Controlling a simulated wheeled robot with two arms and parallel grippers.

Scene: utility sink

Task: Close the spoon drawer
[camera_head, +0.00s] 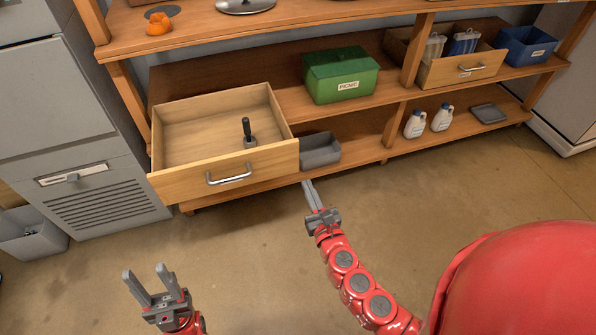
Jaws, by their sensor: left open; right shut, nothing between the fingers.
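A wooden drawer (180,186) with a silver bar handle (229,175) is pulled far out of the shelf unit at the left. A dark upright-handled tool (248,133) stands inside it; I cannot tell whether it is a spoon. My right gripper (306,184) is shut and empty, in front of the shelf, to the right of and slightly below the drawer's front right corner in the picture. It looks apart from the drawer front. My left gripper (145,271) is open and empty, low over the floor area, well below the drawer in the picture.
A grey bin (320,150) is on the lower shelf just right of the drawer. A green box (340,75) stands above it. Another wooden drawer (459,72) is at the right, with a blue bin (526,48) beside it. A grey cabinet (60,140) stands left.

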